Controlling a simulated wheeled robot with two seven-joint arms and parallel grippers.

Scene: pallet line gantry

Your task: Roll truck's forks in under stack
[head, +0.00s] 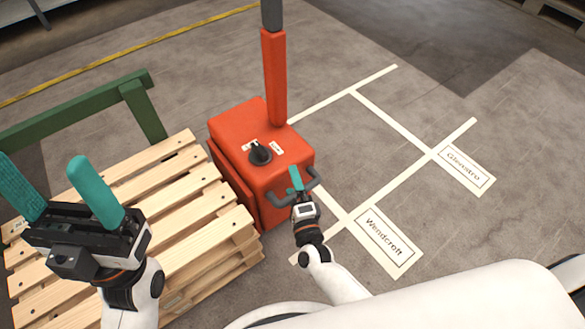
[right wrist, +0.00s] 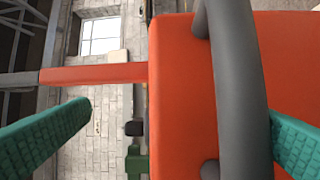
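The red pallet truck (head: 230,125) stands upright with a red mast (head: 274,75) and a black knob (head: 260,152) on top. Its body is close against the right side of a wooden pallet stack (head: 182,195). The forks are not visible. A grey handle (head: 279,198) sticks out from the truck's near face. My right gripper (head: 297,182) is at this handle. In the right wrist view the handle (right wrist: 238,90) passes between the open teal fingers (right wrist: 180,110), nearer the right one. My left gripper (head: 45,162) is open and empty above the stack's left part.
A green barrier (head: 75,107) runs behind the stack at left. White floor lines mark bays right of the truck, with plates reading Wendcroft (head: 385,240) and, less clearly, Glenratro (head: 464,168). Those bays are empty. A yellow line (head: 130,55) crosses the floor behind.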

